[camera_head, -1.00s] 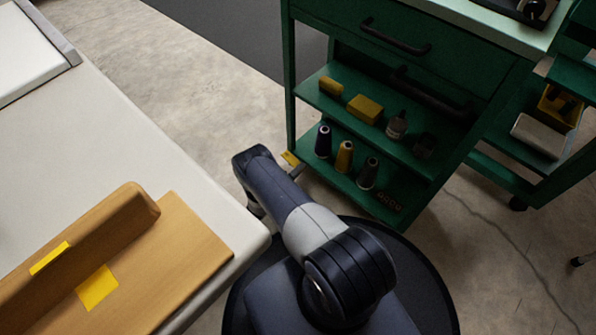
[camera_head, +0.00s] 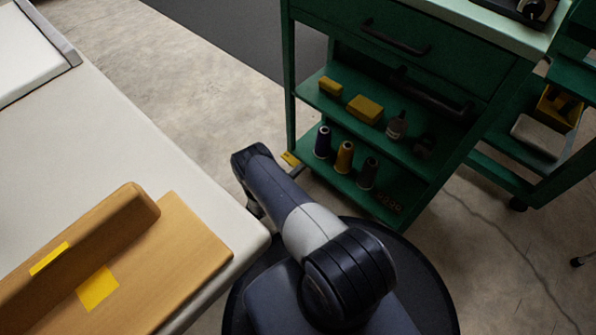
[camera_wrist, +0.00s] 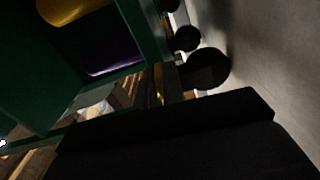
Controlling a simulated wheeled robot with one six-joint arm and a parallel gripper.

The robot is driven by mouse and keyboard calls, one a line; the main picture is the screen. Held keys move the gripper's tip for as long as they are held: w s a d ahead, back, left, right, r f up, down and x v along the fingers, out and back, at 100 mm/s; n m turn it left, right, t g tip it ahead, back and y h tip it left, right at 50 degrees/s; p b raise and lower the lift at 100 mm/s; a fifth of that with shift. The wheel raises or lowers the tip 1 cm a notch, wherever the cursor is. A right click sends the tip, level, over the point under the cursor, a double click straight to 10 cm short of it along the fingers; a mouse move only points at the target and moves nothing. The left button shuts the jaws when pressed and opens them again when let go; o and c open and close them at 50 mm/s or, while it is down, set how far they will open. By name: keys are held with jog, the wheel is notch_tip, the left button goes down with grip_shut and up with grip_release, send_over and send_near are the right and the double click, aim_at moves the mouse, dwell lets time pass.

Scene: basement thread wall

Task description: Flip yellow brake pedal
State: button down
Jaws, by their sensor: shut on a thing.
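The yellow brake pedal (camera_head: 290,159) shows as a small yellow piece at the lower front corner of the green cart (camera_head: 360,190), just beyond the end of my arm. In the wrist view a narrow yellow strip (camera_wrist: 158,82) of it shows beside the dark gripper parts. My gripper (camera_wrist: 165,100) is shut on the pedal, low by the cart's base; the wrist view is dark and the contact is partly hidden. In the head view my arm hides most of the gripper. The pedal's exact tilt cannot be told.
The cart's shelves hold thread spools (camera_head: 344,157), a yellow block (camera_head: 364,109) and a bottle (camera_head: 396,126). Dark caster wheels (camera_wrist: 207,68) are close in the wrist view. A white table (camera_head: 110,150) with a wooden board (camera_head: 190,245) stands left. Concrete floor (camera_head: 215,95) is open behind.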

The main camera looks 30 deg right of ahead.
jog(key=n, duration=0.2)
jog(key=r+n, duration=0.1)
jog(key=shift+w+r+n, duration=0.15)
jog(key=shift+n, duration=0.25)
jog(key=shift+a, duration=0.1)
jog(key=c, duration=1.5)
grip_release()
jog(key=p+v, duration=0.2)
jog(key=v, duration=0.8)
jog(key=shift+a, duration=0.35)
jog(key=shift+d, duration=0.1)
